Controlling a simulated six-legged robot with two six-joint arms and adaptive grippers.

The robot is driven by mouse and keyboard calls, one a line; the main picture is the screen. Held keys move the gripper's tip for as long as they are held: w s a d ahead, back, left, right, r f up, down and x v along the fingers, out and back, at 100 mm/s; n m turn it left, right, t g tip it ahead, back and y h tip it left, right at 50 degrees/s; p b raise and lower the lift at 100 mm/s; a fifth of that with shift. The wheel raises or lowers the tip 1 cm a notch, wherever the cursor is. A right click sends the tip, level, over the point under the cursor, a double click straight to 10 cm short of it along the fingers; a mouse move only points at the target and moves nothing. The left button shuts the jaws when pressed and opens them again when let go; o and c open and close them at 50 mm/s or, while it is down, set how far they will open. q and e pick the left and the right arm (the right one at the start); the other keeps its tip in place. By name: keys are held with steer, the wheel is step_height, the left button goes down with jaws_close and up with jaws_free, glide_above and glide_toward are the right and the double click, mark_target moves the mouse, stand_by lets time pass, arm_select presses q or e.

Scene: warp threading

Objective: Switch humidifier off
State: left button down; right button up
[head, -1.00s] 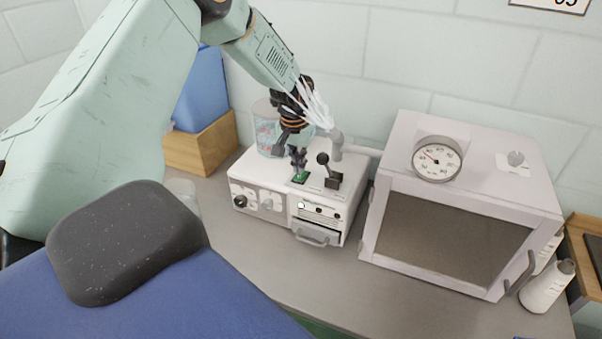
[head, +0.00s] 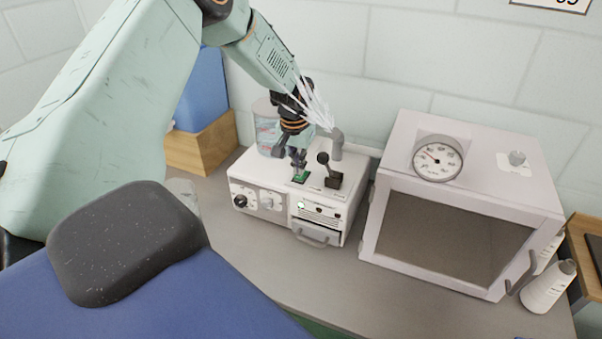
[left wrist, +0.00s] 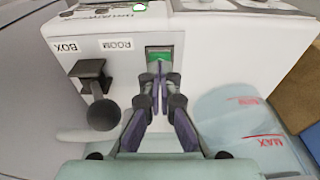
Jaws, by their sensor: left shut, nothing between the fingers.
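The humidifier (head: 270,180) is a white box on the bench with a clear water tank (head: 266,130) at its back left. White mist shows by its grey spout (head: 337,145). A green switch (head: 301,177) sits on its top; it also shows in the left wrist view (left wrist: 160,52). My left gripper (head: 298,163) is shut and empty, pointing down at the switch. In the left wrist view its fingertips (left wrist: 160,84) overlap the switch's near edge; I cannot tell whether they touch it. My right gripper is out of view.
A black-knobbed lever (head: 333,179) stands close beside the switch, by BOX and ROOM labels. A white cabinet (head: 375,225) with a dark window and round gauge (head: 437,162) is to the right. White cones (head: 548,287) stand farther right. The bench front (head: 270,260) is clear.

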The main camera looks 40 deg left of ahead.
arm_select(q)
steer(key=shift+f, duration=0.15)
steer(key=shift+s+f, duration=0.1)
steer(key=shift+f, duration=0.05)
